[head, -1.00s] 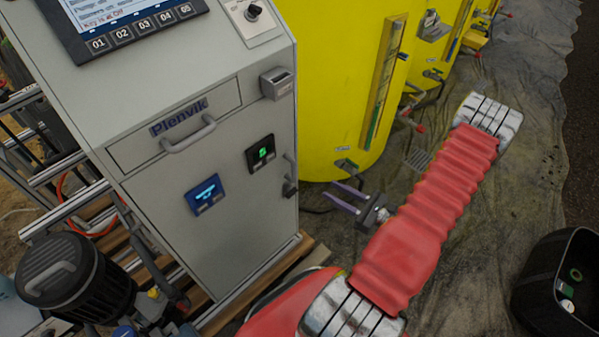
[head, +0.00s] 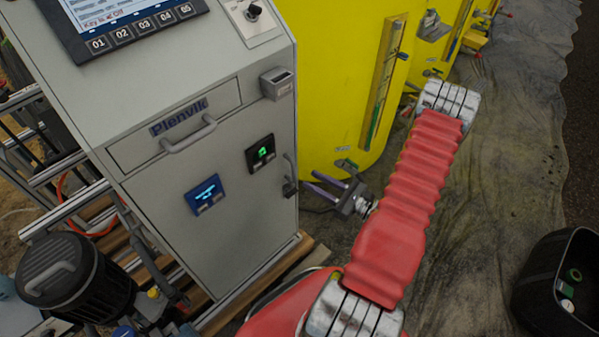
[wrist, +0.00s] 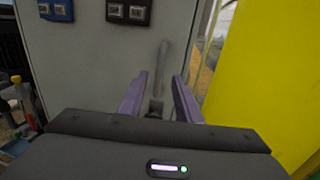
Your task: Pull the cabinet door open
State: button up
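The grey cabinet door (head: 226,238) is shut, flush with the cabinet front. Its upright grey handle (head: 289,168) is at the door's right edge, with a dark lock piece (head: 290,189) below it. My gripper (head: 309,180) is open, its two purple fingers apart, just right of the handle in the head view. In the wrist view the handle (wrist: 161,68) shows between and beyond the fingertips (wrist: 158,80), with the dark piece lower between the fingers. I see no contact with the handle.
A drawer with a curved handle (head: 189,135) sits above the door. A yellow tank (head: 335,70) stands close on the right. A black pump (head: 75,275) is at the lower left, a black bin (head: 555,290) at the lower right.

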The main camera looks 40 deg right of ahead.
jog(key=x, duration=0.6)
jog(key=shift+w, duration=0.35)
jog(key=shift+a, duration=0.15)
jog(key=shift+c, duration=0.2)
grip_shut()
